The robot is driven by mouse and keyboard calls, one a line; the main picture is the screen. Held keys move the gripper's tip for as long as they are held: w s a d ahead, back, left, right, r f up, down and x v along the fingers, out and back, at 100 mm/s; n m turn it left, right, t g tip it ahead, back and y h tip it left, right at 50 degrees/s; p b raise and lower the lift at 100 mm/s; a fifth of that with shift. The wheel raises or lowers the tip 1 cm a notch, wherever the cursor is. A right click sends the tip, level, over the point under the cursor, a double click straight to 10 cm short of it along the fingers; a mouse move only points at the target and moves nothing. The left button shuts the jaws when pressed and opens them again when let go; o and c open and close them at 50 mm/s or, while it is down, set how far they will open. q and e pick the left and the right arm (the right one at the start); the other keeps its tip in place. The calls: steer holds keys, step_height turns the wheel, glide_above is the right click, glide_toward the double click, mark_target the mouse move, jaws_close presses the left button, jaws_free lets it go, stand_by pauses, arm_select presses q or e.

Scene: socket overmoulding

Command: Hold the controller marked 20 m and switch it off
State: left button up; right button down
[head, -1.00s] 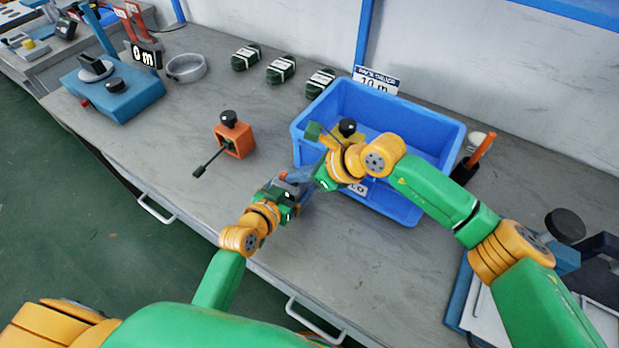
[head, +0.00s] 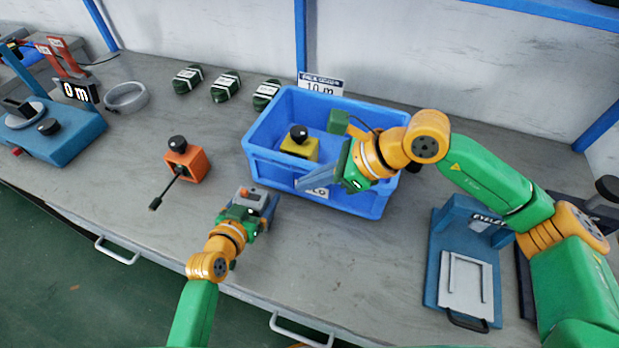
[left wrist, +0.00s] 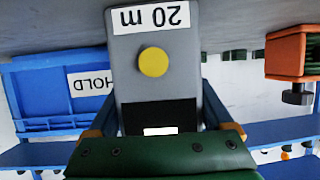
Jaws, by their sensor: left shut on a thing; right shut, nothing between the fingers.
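My left gripper (head: 258,206) is shut on a grey controller (head: 247,196), held above the bench in front of the blue bin. In the left wrist view the controller (left wrist: 155,52) shows upside down. Its white label (left wrist: 151,17) reads 20 m. It has a round yellow button (left wrist: 153,62) and a dark panel (left wrist: 160,118) with a small white strip. The dark green gripper body covers its lower end. My right gripper (head: 318,184) is shut and empty at the front of the bin, to the right of the controller and apart from it.
The blue bin (head: 262,163) holds a yellow block (head: 300,146) with a black knob. An orange block (head: 186,164) with a black knob and lever stands left. Several green bundles (head: 226,88) lie behind. A blue fixture (head: 436,262) is at right. Bare bench lies in front of the bin.

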arm_select(q)
steer(key=o, duration=1.2)
steer(key=shift+o, duration=0.2)
